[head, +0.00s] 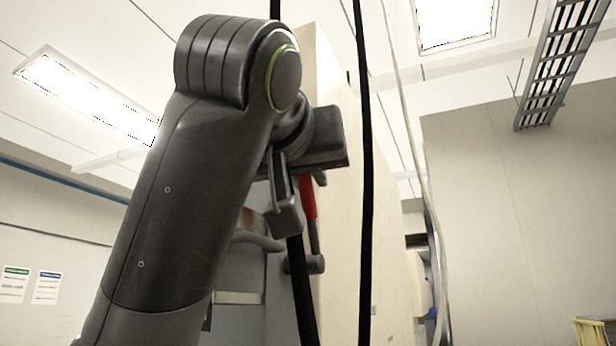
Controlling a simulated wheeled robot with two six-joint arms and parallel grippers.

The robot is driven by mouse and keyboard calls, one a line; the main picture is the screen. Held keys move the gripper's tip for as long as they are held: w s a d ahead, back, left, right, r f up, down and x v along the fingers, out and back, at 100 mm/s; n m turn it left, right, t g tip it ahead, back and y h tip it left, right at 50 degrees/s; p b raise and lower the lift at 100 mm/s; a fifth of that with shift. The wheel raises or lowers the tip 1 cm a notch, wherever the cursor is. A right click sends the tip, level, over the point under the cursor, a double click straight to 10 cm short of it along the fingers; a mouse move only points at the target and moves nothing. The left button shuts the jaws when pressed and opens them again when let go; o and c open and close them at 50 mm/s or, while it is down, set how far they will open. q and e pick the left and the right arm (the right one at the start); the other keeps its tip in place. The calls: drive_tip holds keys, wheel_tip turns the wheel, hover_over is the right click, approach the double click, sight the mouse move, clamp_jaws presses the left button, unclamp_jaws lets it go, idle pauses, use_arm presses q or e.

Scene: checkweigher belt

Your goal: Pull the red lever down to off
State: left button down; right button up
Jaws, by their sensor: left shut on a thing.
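The red lever (308,197) stands upright at the side of a pale cabinet. Its red grip is at the top, and a grey shaft runs down to a round grey pivot (304,264). My left gripper (302,192) reaches it from the upper left and is shut on the red grip. The top of the grip is hidden by the gripper. The near finger stands left of the grip; only a small part of the other finger shows, to its right. My right gripper is out of view.
The tall pale cabinet (338,240) fills the middle. Black upright strips (366,200) run in front of it, close to the gripper. A yellow object (592,331) is far off at the lower right. The space right of the cabinet looks open.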

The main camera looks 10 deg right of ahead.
use_arm(q)
drive_tip(key=shift+s+a+f+t+b, duration=0.25)
drive_tip(key=shift+s+f+t+b, duration=0.05)
drive_tip(key=shift+b, duration=0.5)
drive_tip(key=shift+s+a+r, duration=0.1)
drive_tip(key=shift+s+r, duration=0.05)
drive_tip(key=c, duration=1.4)
unclamp_jaws()
